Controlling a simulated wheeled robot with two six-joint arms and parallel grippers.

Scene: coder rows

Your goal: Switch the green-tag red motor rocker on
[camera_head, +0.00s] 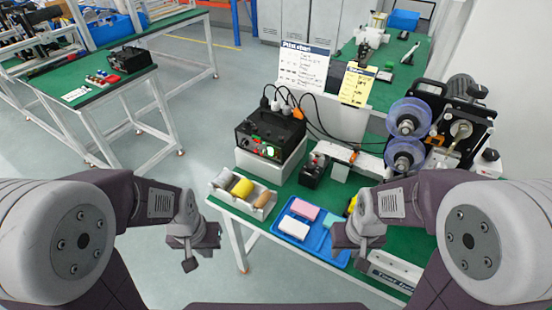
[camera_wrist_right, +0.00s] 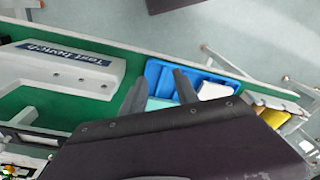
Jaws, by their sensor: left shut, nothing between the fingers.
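A black control box (camera_head: 270,134) stands on a white block at the back of the green bench. Its front has small red and green parts and a lit green spot; I cannot tell which is the green-tag red motor rocker or its position. A smaller black box (camera_head: 314,171) with a red part on top stands to its right. My left gripper (camera_head: 191,262) is shut and empty, left of the bench. My right gripper (camera_head: 346,245) is over the bench beside the blue tray; the right wrist view shows its two fingers (camera_wrist_right: 160,80) apart with nothing held. Both grippers are clear of the boxes.
The blue tray (camera_head: 321,246) holds a pink block and a white block. A grey bin (camera_head: 265,209) with rolls is at the bench's left edge. Cables run behind the control box. A reel machine (camera_head: 462,125) stands at right. Another table (camera_head: 128,91) is at left.

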